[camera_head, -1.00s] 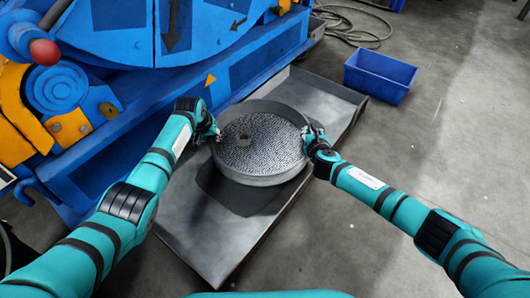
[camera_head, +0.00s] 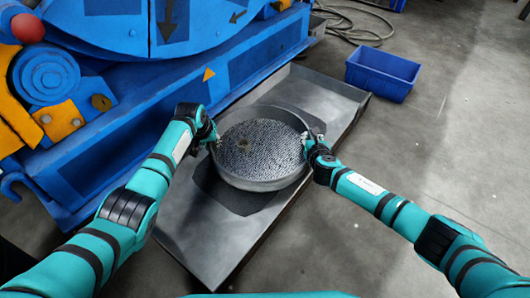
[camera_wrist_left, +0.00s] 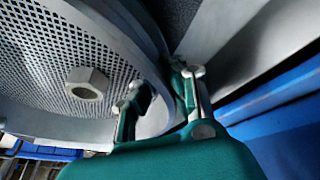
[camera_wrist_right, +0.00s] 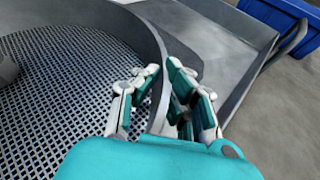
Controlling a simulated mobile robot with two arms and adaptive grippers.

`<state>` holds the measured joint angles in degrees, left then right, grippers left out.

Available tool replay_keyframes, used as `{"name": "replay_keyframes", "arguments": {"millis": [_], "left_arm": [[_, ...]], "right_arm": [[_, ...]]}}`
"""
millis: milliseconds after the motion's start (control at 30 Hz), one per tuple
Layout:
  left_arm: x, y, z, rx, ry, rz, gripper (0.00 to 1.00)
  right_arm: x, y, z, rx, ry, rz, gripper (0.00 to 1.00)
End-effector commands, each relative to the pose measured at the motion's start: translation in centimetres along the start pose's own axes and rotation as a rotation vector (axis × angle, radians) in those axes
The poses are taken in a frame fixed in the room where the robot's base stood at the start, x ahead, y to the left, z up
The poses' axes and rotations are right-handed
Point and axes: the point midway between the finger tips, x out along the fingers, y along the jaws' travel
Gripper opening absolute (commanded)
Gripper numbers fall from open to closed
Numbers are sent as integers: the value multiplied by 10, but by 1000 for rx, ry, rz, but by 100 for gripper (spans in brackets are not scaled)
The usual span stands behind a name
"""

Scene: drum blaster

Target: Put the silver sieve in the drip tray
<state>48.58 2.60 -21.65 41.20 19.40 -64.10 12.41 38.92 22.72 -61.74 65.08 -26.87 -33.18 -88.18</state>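The silver sieve (camera_head: 262,183) is a round, shallow pan with a perforated floor, above the middle of the grey drip tray (camera_head: 205,245). A dark shadow on the tray shows beside and below it, so it seems held clear of the tray; the gap's size is hard to tell. My left gripper (camera_head: 213,138) is shut on its left rim, with the fingers on both sides of the wall in the left wrist view (camera_wrist_left: 160,92). My right gripper (camera_head: 308,138) is shut on its right rim, the wall between its fingers in the right wrist view (camera_wrist_right: 160,85).
A hex nut (camera_wrist_left: 87,83) lies on the sieve's floor. A large blue machine (camera_head: 130,110) stands along the tray's left side. A blue bin (camera_head: 382,74) is near the tray's far right corner. Cables (camera_head: 350,28) lie behind it. The floor at right is clear.

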Motion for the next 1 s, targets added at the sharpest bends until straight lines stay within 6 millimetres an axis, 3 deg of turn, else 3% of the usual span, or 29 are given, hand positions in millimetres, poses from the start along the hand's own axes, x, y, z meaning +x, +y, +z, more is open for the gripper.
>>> {"name": "replay_keyframes", "arguments": {"millis": [433, 633, 1000], "left_arm": [[2, 0, 0, 1, 3, 0, 0], [4, -1, 2, 0, -1, -1, 29], [-1, -1, 1, 0, 0, 0, 29]], "right_arm": [[2, 0, 0, 2, -5, 0, 0], [2, -1, -3, 1, -1, -1, 29], [1, 0, -2, 0, 0, 0, 29]]}}
